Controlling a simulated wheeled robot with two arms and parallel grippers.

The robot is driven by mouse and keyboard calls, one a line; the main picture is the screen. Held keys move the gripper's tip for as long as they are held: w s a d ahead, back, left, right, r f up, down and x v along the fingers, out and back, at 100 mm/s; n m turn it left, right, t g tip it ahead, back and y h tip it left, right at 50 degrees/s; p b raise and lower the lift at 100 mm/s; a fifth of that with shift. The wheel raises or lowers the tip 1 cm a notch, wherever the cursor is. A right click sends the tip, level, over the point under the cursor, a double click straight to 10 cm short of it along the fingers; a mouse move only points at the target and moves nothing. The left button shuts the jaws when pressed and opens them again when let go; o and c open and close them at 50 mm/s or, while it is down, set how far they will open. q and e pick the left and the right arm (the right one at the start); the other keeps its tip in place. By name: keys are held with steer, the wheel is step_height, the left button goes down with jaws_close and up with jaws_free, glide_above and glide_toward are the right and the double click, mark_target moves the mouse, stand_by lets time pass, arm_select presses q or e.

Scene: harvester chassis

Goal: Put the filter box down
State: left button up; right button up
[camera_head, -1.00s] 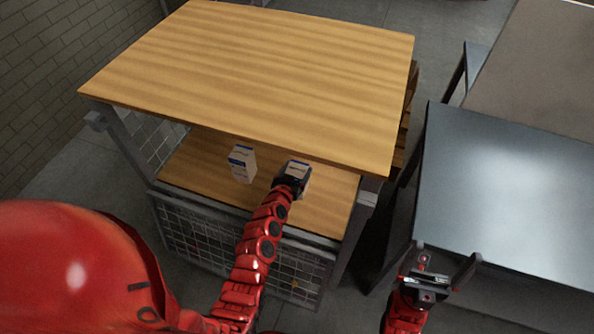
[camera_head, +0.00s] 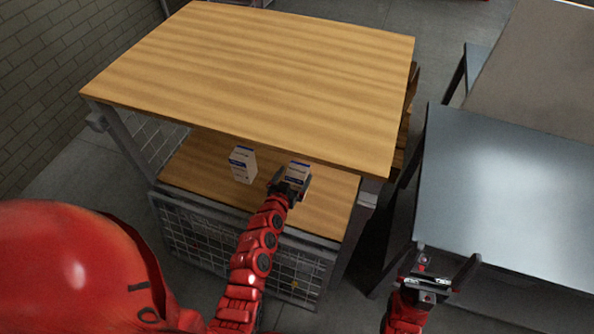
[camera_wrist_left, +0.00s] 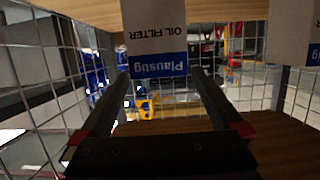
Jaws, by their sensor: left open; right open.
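The filter box (camera_head: 297,173), white with a blue band, stands on the lower wooden shelf (camera_head: 202,172) of the cart, near its right side. My left gripper (camera_head: 290,184) is open at the near side of this box. In the left wrist view the box (camera_wrist_left: 155,40) appears upside down, reading "OIL FILTER", at the tips of the spread fingers (camera_wrist_left: 163,75). I cannot tell whether the tips still overlap its sides. My right gripper (camera_head: 447,256) is open and empty near the front edge of the metal table.
A second similar box (camera_head: 243,165) stands on the shelf to the left; it also shows in the left wrist view (camera_wrist_left: 294,35). The wooden tabletop (camera_head: 260,80) overhangs the shelf. Wire mesh (camera_head: 235,248) closes the cart's front below. The metal table (camera_head: 510,190) at right is bare.

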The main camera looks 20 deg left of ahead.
arm_select(q)
steer(key=v, duration=0.8)
steer(key=shift+s, duration=0.4)
steer(key=shift+r, duration=0.1)
steer(key=shift+s, duration=0.1)
